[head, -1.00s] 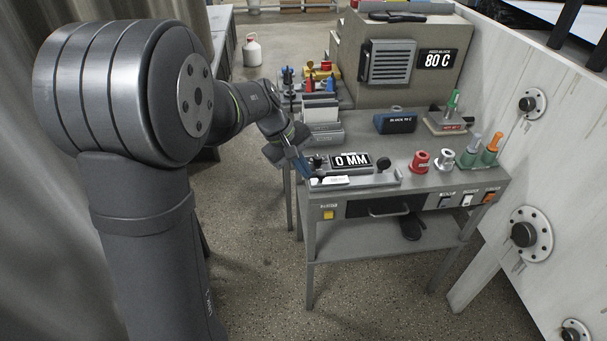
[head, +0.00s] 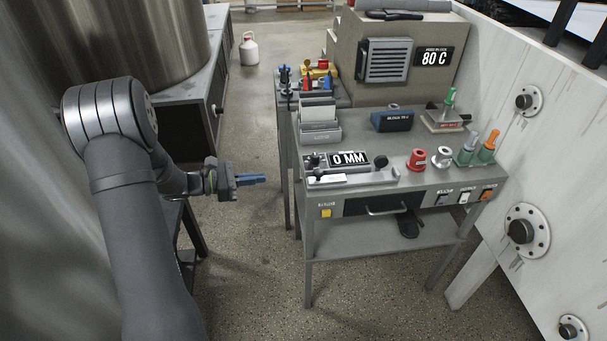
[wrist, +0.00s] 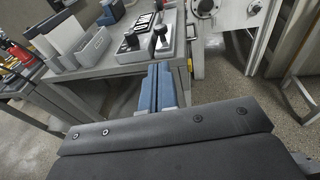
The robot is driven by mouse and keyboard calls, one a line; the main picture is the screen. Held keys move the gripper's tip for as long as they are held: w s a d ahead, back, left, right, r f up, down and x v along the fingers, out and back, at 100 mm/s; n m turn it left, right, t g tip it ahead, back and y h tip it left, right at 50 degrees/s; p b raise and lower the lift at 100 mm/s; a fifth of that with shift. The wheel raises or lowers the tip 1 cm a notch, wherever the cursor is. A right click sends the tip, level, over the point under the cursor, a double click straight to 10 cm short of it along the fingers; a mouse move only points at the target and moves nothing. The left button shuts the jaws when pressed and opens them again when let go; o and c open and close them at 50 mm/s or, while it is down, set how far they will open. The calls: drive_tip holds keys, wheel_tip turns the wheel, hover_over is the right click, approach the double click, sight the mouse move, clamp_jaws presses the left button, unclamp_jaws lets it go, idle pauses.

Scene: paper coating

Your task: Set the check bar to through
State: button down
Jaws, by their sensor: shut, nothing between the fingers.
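A gauge unit with a black "0 MM" display (head: 348,159) sits at the front left of the grey workbench. In front of it lies a long grey bar (head: 365,178) with a white strip and dark knobs; I take this for the check bar, but no readable label confirms it. The unit also shows at the top of the wrist view (wrist: 146,38). My gripper (head: 262,179) is left of the bench, apart from it, with its blue fingers shut and empty, pointing right. In the wrist view the fingers (wrist: 164,68) lie together, short of the bench edge.
Grey file trays (head: 319,128) and a blue block (head: 393,121) stand behind the gauge. Free floor (head: 245,240) lies between my arm and the bench.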

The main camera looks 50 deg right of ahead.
drive_tip(key=x, duration=1.4)
drive_tip(key=shift+s, duration=0.1)
drive_tip(key=x, duration=0.5)
drive_tip(key=s+r+x, duration=0.1)
drive_tip(key=x, duration=0.4)
drive_tip(key=s+a+r+x, duration=0.1)
drive_tip(key=x, duration=0.4)
drive_tip(key=shift+s+r, duration=0.1)
drive_tip(key=shift+r, duration=0.05)
drive_tip(key=v, duration=1.4)
drive_tip(key=shift+a, duration=0.15)
